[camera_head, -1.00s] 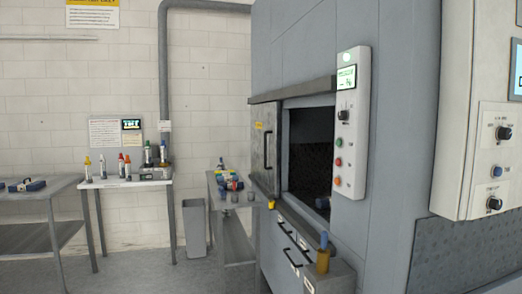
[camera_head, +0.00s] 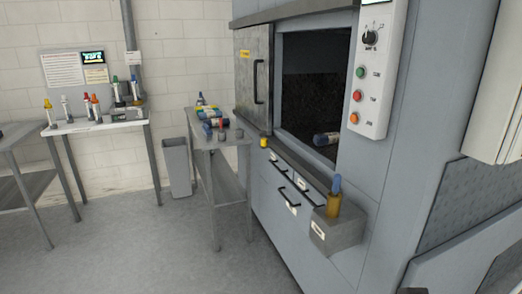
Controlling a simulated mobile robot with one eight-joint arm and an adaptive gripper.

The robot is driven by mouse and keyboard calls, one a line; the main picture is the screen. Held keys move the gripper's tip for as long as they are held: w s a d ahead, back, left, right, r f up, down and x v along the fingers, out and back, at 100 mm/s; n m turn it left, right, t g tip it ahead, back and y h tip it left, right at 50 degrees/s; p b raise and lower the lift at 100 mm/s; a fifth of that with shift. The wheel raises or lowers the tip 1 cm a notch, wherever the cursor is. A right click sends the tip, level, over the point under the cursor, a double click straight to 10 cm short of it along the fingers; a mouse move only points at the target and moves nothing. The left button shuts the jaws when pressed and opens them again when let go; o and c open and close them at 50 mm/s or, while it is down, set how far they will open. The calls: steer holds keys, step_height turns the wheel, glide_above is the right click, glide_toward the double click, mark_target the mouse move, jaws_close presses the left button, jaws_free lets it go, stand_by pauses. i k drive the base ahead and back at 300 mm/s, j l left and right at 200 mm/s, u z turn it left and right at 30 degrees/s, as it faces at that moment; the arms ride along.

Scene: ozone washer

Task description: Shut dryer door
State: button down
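The dryer is a tall grey cabinet with a dark square opening (camera_head: 310,90) in its front. Its grey door (camera_head: 254,78), with a dark vertical handle (camera_head: 259,80) and a yellow label, stands at the left side of the opening and leaves the opening uncovered.
A control panel (camera_head: 376,75) is right of the opening. A side table (camera_head: 222,146) with items and a grey bin (camera_head: 177,168) stand left. The floor (camera_head: 150,245) in front is clear.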

mark_target(253, 47)
steer(key=i+j+u, duration=0.35)
steer(key=i, duration=0.3)
steer(key=i+j+u, duration=0.35)
steer(key=i, duration=0.4)
steer(key=i+j+u, duration=0.1)
steer(key=i+u, duration=0.25)
steer(key=i, duration=0.35)
